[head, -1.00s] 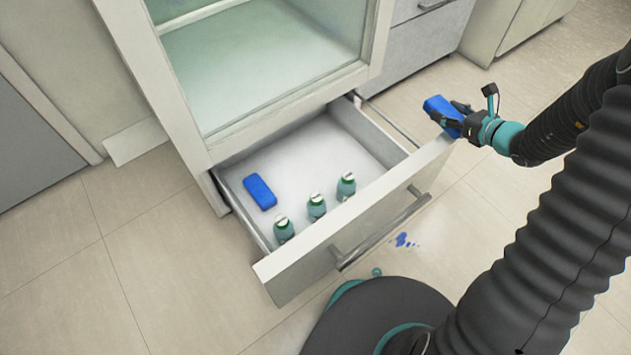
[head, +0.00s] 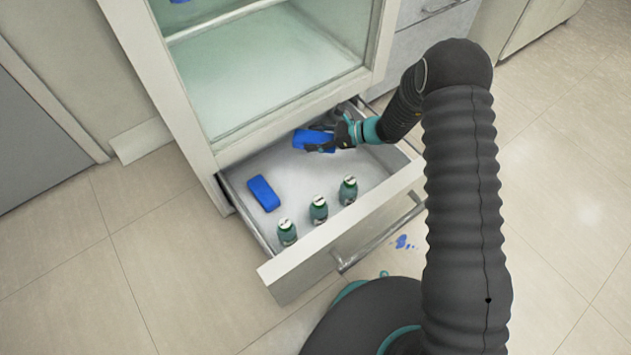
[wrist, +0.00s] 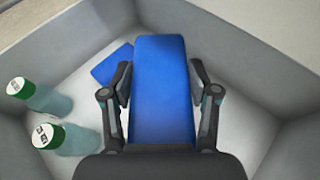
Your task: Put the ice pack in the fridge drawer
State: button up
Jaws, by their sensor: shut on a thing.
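A blue ice pack (head: 313,140) is held in my gripper (head: 328,139), over the back right part of the open fridge drawer (head: 318,248). In the wrist view the ice pack (wrist: 162,90) lies between both fingers of my gripper (wrist: 160,85), which are shut on its sides. I cannot tell whether it touches the drawer floor. A second blue pack (head: 263,193) lies flat on the drawer floor at the left; part of it shows in the wrist view (wrist: 112,66) behind the held one.
Several small green bottles, such as the middle one (head: 318,209), stand in a row along the drawer's front. The fridge body (head: 270,70) rises above the drawer's back. Drawer floor between the packs and bottles is clear. Blue spots (head: 403,242) mark the floor outside.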

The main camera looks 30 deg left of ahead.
send_near(300, 172)
jog(key=a, duration=0.3)
jog(key=s+a+b, duration=0.1)
jog(key=a, duration=0.1)
jog(key=shift+s+r, duration=0.1)
jog(key=shift+r, duration=0.3)
jog(key=a, duration=0.2)
jog(key=s+a, duration=0.1)
jog(key=a, duration=0.1)
jog(key=shift+s+f, duration=0.1)
jog(key=shift+s, duration=0.1)
jog(key=shift+d+f, duration=0.1)
jog(key=shift+f, duration=0.45)
jog(key=shift+w, duration=0.1)
jog(key=shift+f, duration=0.25)
jog(key=o, duration=1.4)
jog(key=shift+r, duration=0.1)
